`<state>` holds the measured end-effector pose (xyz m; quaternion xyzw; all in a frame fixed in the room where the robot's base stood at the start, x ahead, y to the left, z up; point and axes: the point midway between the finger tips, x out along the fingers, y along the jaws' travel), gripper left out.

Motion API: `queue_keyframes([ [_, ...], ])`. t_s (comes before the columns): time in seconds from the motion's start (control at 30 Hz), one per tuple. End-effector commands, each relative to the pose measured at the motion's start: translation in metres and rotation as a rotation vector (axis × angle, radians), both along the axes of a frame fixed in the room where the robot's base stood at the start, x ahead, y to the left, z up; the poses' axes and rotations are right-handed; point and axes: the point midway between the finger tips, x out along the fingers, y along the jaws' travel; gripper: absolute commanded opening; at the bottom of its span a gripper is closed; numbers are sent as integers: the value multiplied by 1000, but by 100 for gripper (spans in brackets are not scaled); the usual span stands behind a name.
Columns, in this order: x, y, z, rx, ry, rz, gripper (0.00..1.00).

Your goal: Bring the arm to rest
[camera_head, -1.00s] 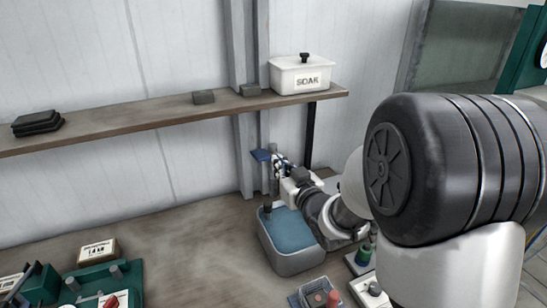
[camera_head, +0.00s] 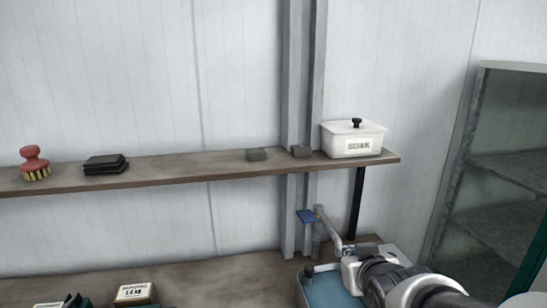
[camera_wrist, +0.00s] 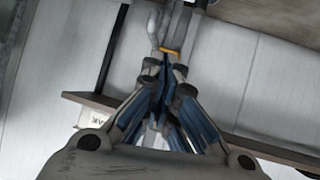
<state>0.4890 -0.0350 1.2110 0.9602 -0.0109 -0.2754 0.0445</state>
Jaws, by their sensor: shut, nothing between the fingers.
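My gripper (camera_wrist: 164,76) is shut and empty in the wrist view, its blue-padded fingers meeting at the tips. In the head view my wrist and forearm come in from the lower right, beside a grey basin (camera_head: 313,291) with blue liquid. The gripper's fingers are hard to make out there.
A wooden shelf (camera_head: 220,171) on the wall bears a white lidded SOAK box (camera_head: 353,140), dark blocks, black pads (camera_head: 105,164) and a red brush (camera_head: 34,162). A grey-framed cabinet (camera_head: 500,160) stands at the right. A labelled box (camera_head: 133,293) sits on the bench at lower left.

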Motion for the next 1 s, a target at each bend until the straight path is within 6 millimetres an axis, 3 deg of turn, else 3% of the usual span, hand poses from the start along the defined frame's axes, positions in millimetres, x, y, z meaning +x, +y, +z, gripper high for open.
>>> queue_keyframes([
  [0.07,-38,1,4,1,91,-29,0],
  [0.3,-167,17,-9,48,407,-62,0],
  [0.4,-209,26,-15,67,503,-51,0],
  [0.5,-235,32,-18,81,566,-40,0],
  [0.63,-250,35,-20,87,601,-33,0],
  [1.0,-250,35,-21,87,604,-33,0],
])
